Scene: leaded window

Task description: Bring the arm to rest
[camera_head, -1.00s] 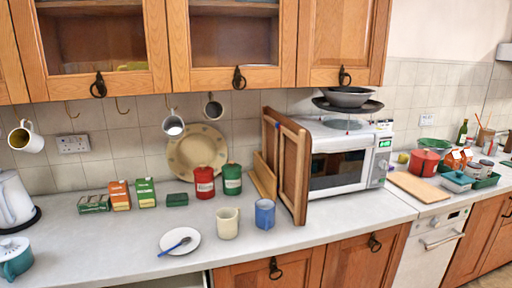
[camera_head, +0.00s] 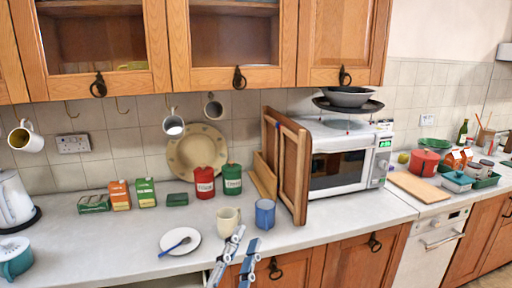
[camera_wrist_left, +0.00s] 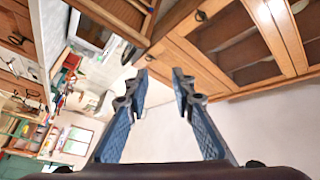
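My left gripper (camera_head: 240,258) shows at the bottom of the head view, in front of the counter's front edge and below the cream mug (camera_head: 228,220) and blue mug (camera_head: 265,213). Its two blue fingers are apart. In the left wrist view the fingers of the left gripper (camera_wrist_left: 160,88) are spread with nothing between them. My right gripper is not in view.
A white plate (camera_head: 191,247) with a blue spoon (camera_head: 174,246) lies near the counter's front edge. A wooden rack (camera_head: 292,170) stands left of the microwave (camera_head: 340,158). Wooden cabinet doors (camera_head: 345,255) lie below the counter. Mugs hang on the wall behind.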

